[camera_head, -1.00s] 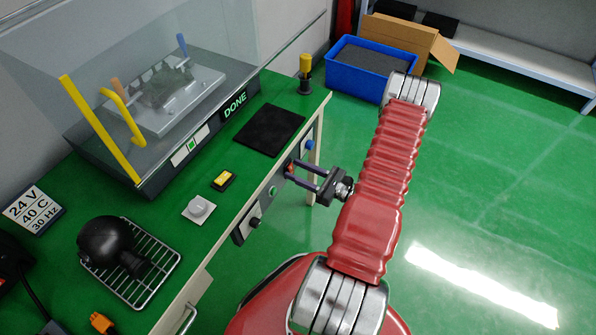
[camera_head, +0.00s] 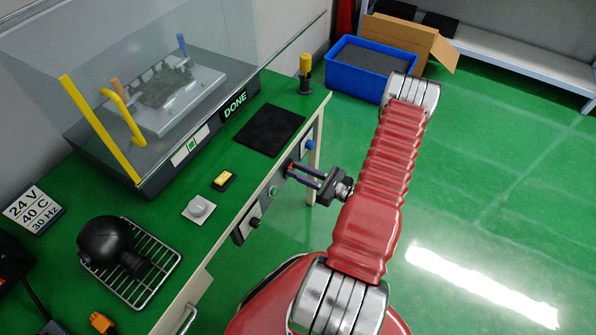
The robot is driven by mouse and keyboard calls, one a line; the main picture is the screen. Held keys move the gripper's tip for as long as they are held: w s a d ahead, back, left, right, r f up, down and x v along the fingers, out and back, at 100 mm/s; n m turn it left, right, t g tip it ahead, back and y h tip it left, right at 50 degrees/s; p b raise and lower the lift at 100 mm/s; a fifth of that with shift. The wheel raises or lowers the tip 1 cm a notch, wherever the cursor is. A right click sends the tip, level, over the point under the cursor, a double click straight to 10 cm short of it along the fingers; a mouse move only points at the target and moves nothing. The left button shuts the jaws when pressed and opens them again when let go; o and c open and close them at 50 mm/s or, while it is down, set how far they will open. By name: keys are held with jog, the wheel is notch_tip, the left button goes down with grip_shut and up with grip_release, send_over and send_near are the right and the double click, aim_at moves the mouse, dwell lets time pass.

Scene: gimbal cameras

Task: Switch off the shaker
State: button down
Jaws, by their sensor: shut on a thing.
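The shaker (camera_head: 165,165) stands on the green bench under a clear cover, with a yellow bent handle (camera_head: 125,120) at its left. Its front display (camera_head: 235,105) reads "DONE" and a small green-lit panel (camera_head: 191,147) sits beside it. Inside is a grey platform (camera_head: 180,100) with a clamped load. My gripper (camera_head: 291,171) reaches the bench's front panel from the right. It is shut on a small red control (camera_head: 290,167), which its fingers mostly hide, so I cannot tell its setting.
On the front panel are a green button (camera_head: 273,191), a dark knob (camera_head: 254,222) and a blue button (camera_head: 310,145). A black mat (camera_head: 270,130), a yellow-black block (camera_head: 224,180) and a white dial (camera_head: 199,208) lie on the bench. Open floor is at right.

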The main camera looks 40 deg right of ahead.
jog(key=shift+f, duration=0.15)
jog(key=shift+s+f+t+y, duration=0.1)
jog(key=shift+f+t+y, duration=0.15)
jog(key=shift+t, duration=0.6)
jog(key=shift+f+t+y, duration=0.15)
jog(key=shift+t+y, duration=0.1)
jog(key=shift+t, duration=0.6)
jog(key=c, duration=1.6)
grip_release()
jog(key=shift+o, duration=0.2)
jog(key=v, duration=1.4)
jog(key=shift+f, duration=0.15)
